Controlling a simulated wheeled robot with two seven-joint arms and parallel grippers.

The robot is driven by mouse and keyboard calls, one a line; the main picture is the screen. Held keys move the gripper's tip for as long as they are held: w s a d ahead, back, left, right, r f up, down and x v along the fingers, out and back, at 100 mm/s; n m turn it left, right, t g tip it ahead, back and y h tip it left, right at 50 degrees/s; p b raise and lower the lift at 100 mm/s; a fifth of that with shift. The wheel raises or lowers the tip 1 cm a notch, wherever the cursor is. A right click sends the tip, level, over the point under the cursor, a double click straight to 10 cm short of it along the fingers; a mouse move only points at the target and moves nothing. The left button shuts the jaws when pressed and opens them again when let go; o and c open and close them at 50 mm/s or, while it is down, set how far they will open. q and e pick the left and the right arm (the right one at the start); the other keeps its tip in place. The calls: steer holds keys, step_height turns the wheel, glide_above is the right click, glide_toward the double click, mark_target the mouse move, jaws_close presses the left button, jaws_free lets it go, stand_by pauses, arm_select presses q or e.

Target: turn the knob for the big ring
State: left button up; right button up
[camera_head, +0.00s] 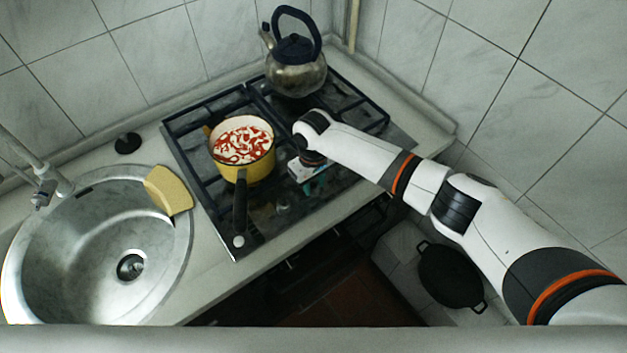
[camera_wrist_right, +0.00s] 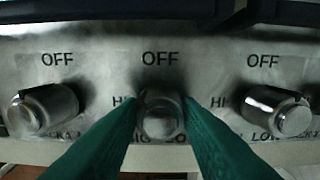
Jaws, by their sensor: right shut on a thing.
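My right gripper (camera_head: 308,172) is over the front part of the stove top (camera_head: 262,222), to the right of the yellow pot. In the right wrist view its two green fingers (camera_wrist_right: 161,108) are shut on the middle metal knob (camera_wrist_right: 161,122), one on each side. "OFF" is printed above this knob. A left knob (camera_wrist_right: 43,110) and a right knob (camera_wrist_right: 279,112) flank it, each also under an "OFF" mark. The gripped knob is hidden in the head view. My left gripper is not in view.
A yellow pot (camera_head: 258,170) with red-and-white contents stands on the stove, its dark handle toward the front edge. A kettle (camera_head: 296,75) stands at the back. A round sink (camera_head: 90,240) with a yellow board (camera_head: 168,191) is at left. A black pan (camera_head: 450,274) is lower right.

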steer(key=n, duration=0.3)
steer(key=shift+n, duration=0.3)
steer(key=n, duration=0.3)
steer(key=shift+n, duration=0.3)
steer(key=n, duration=0.6)
steer(key=n+b, duration=0.1)
steer(key=n, duration=0.5)
steer(key=shift+n, duration=0.4)
steer(key=n+b, duration=0.1)
steer(key=n, duration=0.5)
steer(key=shift+b, duration=0.4)
steer(key=shift+n, duration=0.4)
steer(key=o, duration=1)
